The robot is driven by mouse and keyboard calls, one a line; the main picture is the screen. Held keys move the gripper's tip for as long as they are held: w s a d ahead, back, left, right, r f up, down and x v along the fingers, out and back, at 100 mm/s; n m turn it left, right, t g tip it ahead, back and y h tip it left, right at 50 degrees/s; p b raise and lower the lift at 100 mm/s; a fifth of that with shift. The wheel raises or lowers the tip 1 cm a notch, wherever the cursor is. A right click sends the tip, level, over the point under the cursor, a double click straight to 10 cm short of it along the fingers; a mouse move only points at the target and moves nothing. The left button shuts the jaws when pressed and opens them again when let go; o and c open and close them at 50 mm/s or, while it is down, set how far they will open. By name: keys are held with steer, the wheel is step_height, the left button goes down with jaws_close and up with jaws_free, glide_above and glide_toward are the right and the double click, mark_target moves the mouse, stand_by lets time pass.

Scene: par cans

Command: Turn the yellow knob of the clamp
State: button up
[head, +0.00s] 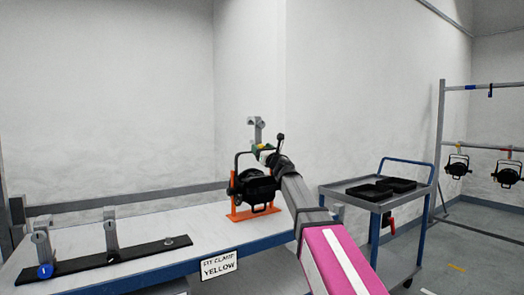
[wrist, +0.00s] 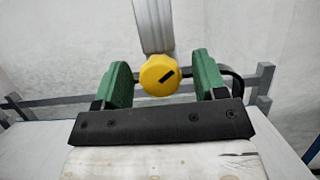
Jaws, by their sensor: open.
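The yellow knob (wrist: 153,68) of the clamp is in the middle of the wrist view, round, with a slanted black mark on its face. A grey metal post (wrist: 153,25) rises behind it. The green fingers of my gripper (wrist: 162,77) are open, one on each side of the knob, with a gap showing on both sides. In the head view my gripper (head: 262,150) is at the top of the black par can (head: 255,188), which sits in an orange stand (head: 238,214). The grey clamp (head: 256,127) shows above; my gripper mostly hides the knob there.
The white table (head: 150,228) has a blue edge and a sign (head: 219,265) reading YELLOW. A black bar (head: 75,265) with grey upright pieces lies at left. A blue-grey cart (head: 372,204) with black trays stands at right. Par cans hang from a rack (head: 440,130) further right.

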steer(key=c, duration=0.9)
steer(key=shift+m, duration=0.5)
steer(key=shift+m+t+h, duration=0.45)
steer(key=shift+m+h, duration=0.65)
steer(key=shift+m, duration=0.85)
steer(key=shift+m+t+h, duration=0.45)
steer(key=shift+m+h, duration=0.65)
steer(key=shift+m, duration=0.85)
steer(key=o, duration=0.9)
steer(key=shift+s, duration=0.1)
steer(key=v, duration=1)
steer(key=shift+s, duration=0.35)
